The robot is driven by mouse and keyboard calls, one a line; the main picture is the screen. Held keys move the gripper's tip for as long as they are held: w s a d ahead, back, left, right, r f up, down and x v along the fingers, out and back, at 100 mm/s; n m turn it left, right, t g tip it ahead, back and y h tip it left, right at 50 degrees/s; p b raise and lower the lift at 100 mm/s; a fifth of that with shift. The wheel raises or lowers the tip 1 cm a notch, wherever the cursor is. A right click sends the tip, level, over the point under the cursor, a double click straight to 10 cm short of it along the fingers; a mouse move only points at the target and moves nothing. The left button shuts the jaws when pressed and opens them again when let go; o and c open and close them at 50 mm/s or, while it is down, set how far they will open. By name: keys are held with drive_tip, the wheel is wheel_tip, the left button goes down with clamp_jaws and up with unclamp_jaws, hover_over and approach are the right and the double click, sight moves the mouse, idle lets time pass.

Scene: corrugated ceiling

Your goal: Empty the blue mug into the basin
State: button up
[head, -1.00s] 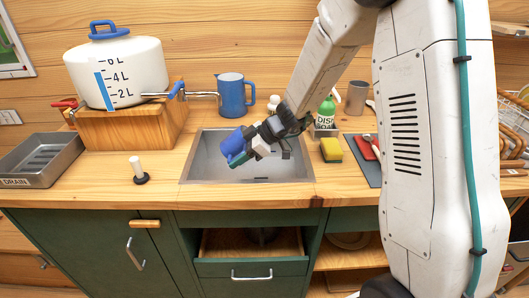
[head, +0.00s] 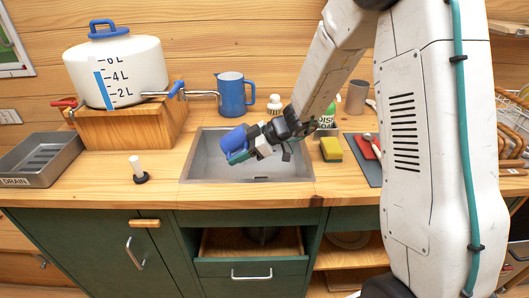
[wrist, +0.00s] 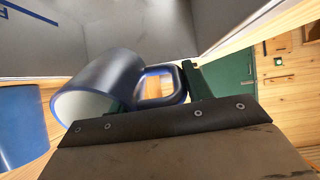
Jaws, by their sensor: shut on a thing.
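The blue mug (head: 234,141) is in my gripper (head: 262,144) above the basin (head: 205,165), a grey metal sink set in the wooden counter. The mug lies tilted, well off upright. In the wrist view the mug (wrist: 112,80) shows its pale inside and rim at the lower left, with its looped handle (wrist: 178,82) beside my gripper (wrist: 185,105). My gripper is shut on the mug at the handle side. No liquid stream shows, and I cannot tell whether anything remains inside.
A blue jug (head: 231,96) and white-capped bottle (head: 274,104) stand behind the basin. A white tank (head: 135,75) with a tap sits on a wooden block at left. A sponge (head: 331,149) lies right of the basin.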

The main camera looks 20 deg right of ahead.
sight(246, 145)
drive_tip(key=shift+d+r+t+y+p, duration=0.25)
drive_tip(key=shift+r+t+y, duration=0.35)
drive_tip(key=shift+y, duration=0.7)
idle(0.7)
drive_tip(key=shift+s+d+r+y+p, duration=0.3)
drive_tip(key=shift+d+r+y, duration=0.15)
drive_tip(key=shift+d+y, duration=0.25)
idle(0.6)
drive_tip(key=shift+d+r+t+y, duration=0.15)
drive_tip(key=shift+r+t+y, duration=0.25)
drive_tip(key=shift+r+y, duration=0.6)
idle(0.4)
drive_tip(key=shift+d+r, duration=0.1)
drive_tip(key=shift+r, duration=0.6)
